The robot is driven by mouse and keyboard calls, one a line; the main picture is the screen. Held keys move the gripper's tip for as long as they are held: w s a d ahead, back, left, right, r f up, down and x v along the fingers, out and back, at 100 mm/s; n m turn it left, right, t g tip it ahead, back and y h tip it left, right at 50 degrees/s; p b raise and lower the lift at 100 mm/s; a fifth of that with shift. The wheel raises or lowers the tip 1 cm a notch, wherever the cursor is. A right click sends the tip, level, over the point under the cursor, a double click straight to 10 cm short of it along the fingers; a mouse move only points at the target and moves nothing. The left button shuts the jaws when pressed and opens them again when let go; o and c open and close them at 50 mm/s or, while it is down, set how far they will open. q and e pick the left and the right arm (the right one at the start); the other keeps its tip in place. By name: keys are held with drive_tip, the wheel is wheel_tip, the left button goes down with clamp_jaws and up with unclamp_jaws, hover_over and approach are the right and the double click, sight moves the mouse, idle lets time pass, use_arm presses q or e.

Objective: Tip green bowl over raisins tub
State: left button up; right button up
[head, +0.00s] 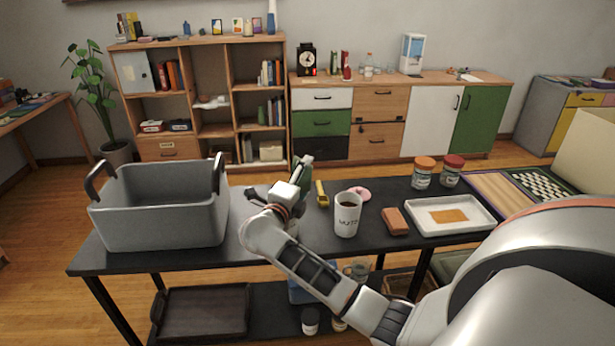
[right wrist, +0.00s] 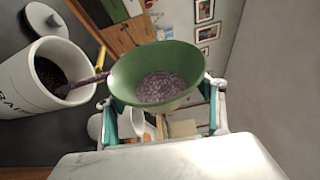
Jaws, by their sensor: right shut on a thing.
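My right gripper (right wrist: 168,112) is shut on the green bowl (right wrist: 190,65), gripping its side. The bowl holds many small dark raisins (right wrist: 162,88). The white raisins tub (right wrist: 22,88) stands open at the left of the right wrist view, with dark contents inside. A dark streak of raisins (right wrist: 85,83) runs from the bowl's rim into the tub's mouth, so the bowl is tilted over it. My left gripper is not in view.
A grey bin (head: 160,225) stands left on the dark table. A round white lid (right wrist: 45,18) lies beside the tub.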

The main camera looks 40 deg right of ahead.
drive_tip(key=shift+w+a+r+n+t+h+p, duration=0.15)
drive_tip(key=shift+w+a+r+n+h+p, duration=0.15)
drive_tip(key=shift+n+p, duration=0.45)
drive_tip(key=shift+w+a+r+n+t+h+p, duration=0.15)
drive_tip(key=shift+w+a+r+n+h+p, duration=0.1)
drive_tip(key=shift+n+p, duration=0.45)
drive_tip(key=shift+w+a+r+n+p, duration=0.1)
drive_tip(key=shift+a+n+p, duration=0.1)
drive_tip(key=shift+n+p, duration=0.3)
drive_tip(key=shift+w+a+n+p, duration=0.15)
drive_tip(key=shift+w+n+p, duration=0.05)
drive_tip(key=shift+n+p, duration=0.15)
drive_tip(key=shift+w+a+r+n+t+p, duration=0.1)
drive_tip(key=shift+w+a+n+t+p, duration=0.15)
drive_tip(key=shift+n, duration=0.3)
drive_tip(key=shift+w+a+n+t+p, duration=0.15)
drive_tip(key=shift+n+t+p, duration=0.1)
drive_tip(key=shift+n, duration=0.3)
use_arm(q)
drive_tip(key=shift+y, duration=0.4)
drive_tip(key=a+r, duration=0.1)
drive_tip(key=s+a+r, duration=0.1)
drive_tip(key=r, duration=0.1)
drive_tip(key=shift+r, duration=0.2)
use_arm(e)
drive_tip(key=shift+h, duration=0.25)
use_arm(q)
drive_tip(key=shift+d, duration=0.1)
use_arm(e)
drive_tip(key=shift+a, duration=0.1)
